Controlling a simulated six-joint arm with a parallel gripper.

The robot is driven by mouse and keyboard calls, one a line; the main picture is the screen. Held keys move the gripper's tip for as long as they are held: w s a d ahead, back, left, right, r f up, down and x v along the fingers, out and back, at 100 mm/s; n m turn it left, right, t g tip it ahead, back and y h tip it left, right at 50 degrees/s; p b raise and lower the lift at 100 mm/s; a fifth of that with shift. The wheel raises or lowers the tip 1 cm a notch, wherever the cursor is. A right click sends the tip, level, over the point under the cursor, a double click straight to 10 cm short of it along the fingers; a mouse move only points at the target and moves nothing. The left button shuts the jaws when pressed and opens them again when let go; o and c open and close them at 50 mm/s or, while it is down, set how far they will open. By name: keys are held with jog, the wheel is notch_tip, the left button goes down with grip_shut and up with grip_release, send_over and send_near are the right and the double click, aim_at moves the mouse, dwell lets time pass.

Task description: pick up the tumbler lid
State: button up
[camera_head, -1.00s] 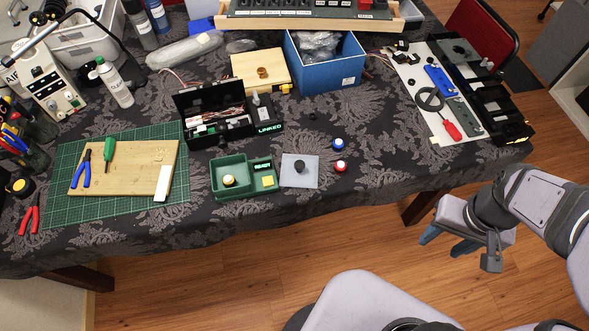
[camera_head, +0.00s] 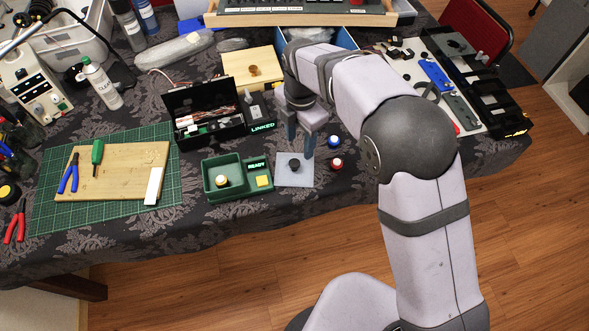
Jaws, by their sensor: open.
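No piece can be told for certain as the tumbler lid. A small black knob-like piece (camera_head: 294,165) stands on a pale grey square pad (camera_head: 292,180), right of the green tray. Two small round caps, one blue (camera_head: 334,142) and one red (camera_head: 336,164), sit on the cloth to its right. My gripper (camera_head: 300,147) points down over the pad's back edge, with its two blue-grey fingers apart and nothing between them. The fingertips look close to the black piece, but the height gap cannot be told.
A green tray (camera_head: 209,196) with a yellow-topped knob and a READY label stands left of the pad. A black open box (camera_head: 190,137) and a wooden box (camera_head: 235,78) lie behind. The cloth in front is clear.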

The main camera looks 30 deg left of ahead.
aim_at(295, 162)
jog(key=shift+s+a+f+n, duration=0.15)
jog(key=shift+s+a+n, duration=0.1)
jog(key=shift+a+n, duration=0.3)
jog(key=shift+s+d+f+p, duration=0.1)
jog(key=shift+f+p, duration=0.5)
jog(key=shift+f, duration=1.25)
jog(key=shift+s+d+f+p, duration=0.1)
jog(key=shift+f+p, duration=0.5)
jog(key=shift+f, duration=1.2)
grip_shut()
